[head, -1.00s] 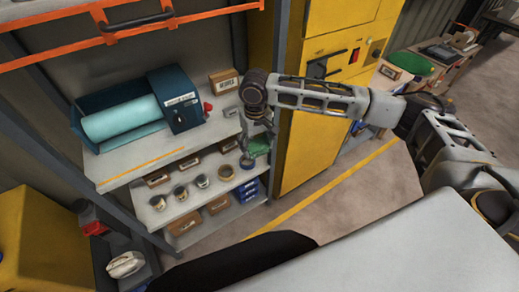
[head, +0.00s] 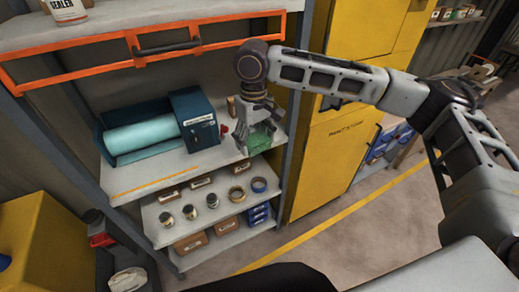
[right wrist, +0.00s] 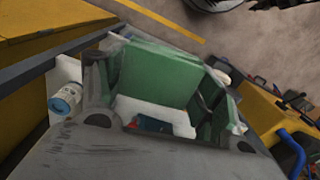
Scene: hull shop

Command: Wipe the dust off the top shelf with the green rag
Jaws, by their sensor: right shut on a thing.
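The green rag (head: 262,138) hangs folded in my right gripper (head: 263,122), which is shut on it. In the head view they are in front of the right end of the shelf (head: 165,175) that bears the teal roll. I cannot tell whether the rag touches that shelf. In the right wrist view the rag (right wrist: 158,75) shows as green panels between the fingers. An orange-fronted level (head: 225,52) is above, at the top of the picture. Its surface is mostly out of view, and I see no dust on it. My left gripper is not in view.
A white sealer can (head: 68,9) stands on the orange-fronted level. A teal roll dispenser (head: 193,120) stands left of my gripper. Small cans and tape rolls (head: 259,185) fill the shelf below. A yellow cabinet (head: 330,150) is close on the right.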

